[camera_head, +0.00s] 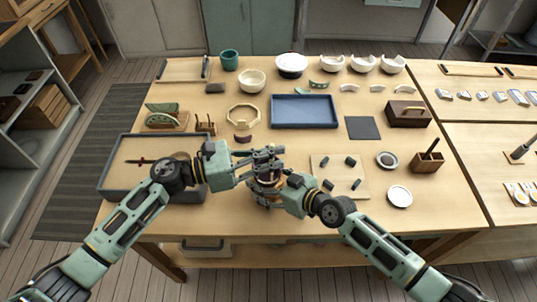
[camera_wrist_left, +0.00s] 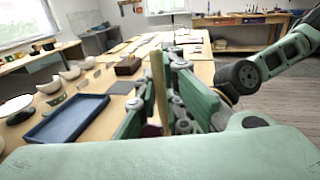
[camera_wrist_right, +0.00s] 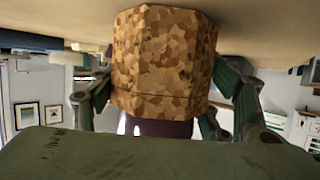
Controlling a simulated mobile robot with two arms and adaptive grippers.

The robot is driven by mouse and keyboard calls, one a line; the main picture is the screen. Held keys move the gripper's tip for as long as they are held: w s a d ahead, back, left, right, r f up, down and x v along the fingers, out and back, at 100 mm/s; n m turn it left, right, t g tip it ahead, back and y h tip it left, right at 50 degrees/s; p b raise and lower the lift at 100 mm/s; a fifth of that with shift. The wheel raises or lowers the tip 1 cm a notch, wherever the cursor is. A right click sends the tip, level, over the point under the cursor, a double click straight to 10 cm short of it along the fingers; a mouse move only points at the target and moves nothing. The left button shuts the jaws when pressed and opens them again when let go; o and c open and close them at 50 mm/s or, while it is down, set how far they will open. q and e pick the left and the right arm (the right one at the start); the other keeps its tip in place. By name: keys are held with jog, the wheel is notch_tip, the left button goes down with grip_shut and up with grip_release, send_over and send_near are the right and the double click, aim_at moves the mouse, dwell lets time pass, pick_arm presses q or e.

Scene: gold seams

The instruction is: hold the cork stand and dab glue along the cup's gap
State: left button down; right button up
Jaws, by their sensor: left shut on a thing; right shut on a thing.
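My right gripper (camera_head: 270,190) is shut on the cork stand (camera_head: 264,199) near the table's front edge. The speckled cork stand (camera_wrist_right: 165,60) fills the middle of the right wrist view, between the two fingers. A dark purple cup (camera_wrist_right: 160,127) sits against it; a sliver of the cup (camera_wrist_left: 152,130) shows in the left wrist view. My left gripper (camera_head: 270,155) is shut just above the cup. It holds a thin wooden stick (camera_wrist_left: 158,90), upright in the left wrist view. The stick's tip and the cup's gap are hidden.
A grey-rimmed tray (camera_head: 118,185) stands at the left. A blue tray (camera_head: 305,125) lies behind my grippers. A pale board (camera_head: 338,192) with small dark pieces and a white dish (camera_head: 399,196) are at the right. White broken bowls (camera_head: 363,64) line the back.

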pick_arm(q)
jog(key=shift+w+d+r, duration=0.1)
jog(key=shift+w+d, duration=0.15)
jog(key=shift+d, duration=0.3)
jog(key=shift+f, duration=0.35)
dwell(0.8)
jog(key=shift+r, duration=0.2)
notch_tip(320, 180, up, 8)
dwell(1.2)
dwell(0.7)
pick_arm(e)
jog(key=o, duration=1.3)
jog(key=v, duration=1.2)
jog(key=shift+s, duration=0.1)
